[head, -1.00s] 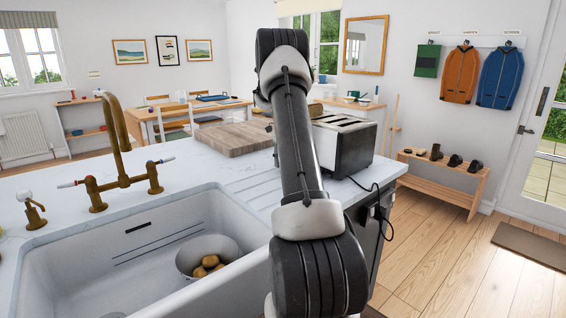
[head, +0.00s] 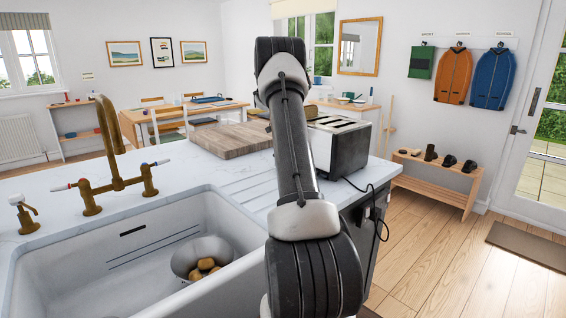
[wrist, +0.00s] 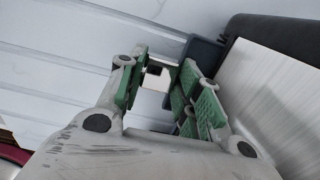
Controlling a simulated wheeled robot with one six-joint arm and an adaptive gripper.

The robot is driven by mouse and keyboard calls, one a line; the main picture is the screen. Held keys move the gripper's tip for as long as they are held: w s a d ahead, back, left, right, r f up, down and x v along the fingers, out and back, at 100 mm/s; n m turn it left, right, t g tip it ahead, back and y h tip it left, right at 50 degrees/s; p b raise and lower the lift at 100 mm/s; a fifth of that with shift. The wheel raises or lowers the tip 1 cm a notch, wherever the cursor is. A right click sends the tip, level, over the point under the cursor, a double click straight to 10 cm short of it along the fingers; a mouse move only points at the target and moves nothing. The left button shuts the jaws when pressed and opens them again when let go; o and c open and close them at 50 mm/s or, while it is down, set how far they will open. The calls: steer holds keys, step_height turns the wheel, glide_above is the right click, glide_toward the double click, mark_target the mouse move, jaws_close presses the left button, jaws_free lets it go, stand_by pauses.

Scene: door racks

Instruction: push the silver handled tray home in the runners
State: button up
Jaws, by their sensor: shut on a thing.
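In the wrist view my gripper (wrist: 165,73) has green-padded fingers closed around a small pale and dark piece (wrist: 155,76). This looks like the handle of the silver handled tray, but the view is too tight to be sure. A dark blue-grey edge (wrist: 206,50) lies just past the fingertips. The runners cannot be made out. In the head view my arm hangs down the middle, and my gripper and the tray are out of sight.
A white sink (head: 115,265) holding a bowl (head: 188,258) of potatoes is set in the counter at left. A toaster (head: 337,148) and a wooden board (head: 232,140) stand on the counter. Open wooden floor (head: 430,260) lies at right, with a shoe bench (head: 435,180) behind.

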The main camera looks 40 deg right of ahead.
steer(key=shift+d, duration=0.45)
steer(key=o, duration=1.3)
steer(key=shift+d+r, duration=0.1)
steer(key=shift+r, duration=0.05)
step_height(320, 180, up, 12)
steer(key=shift+f, duration=0.1)
stand_by(0.3)
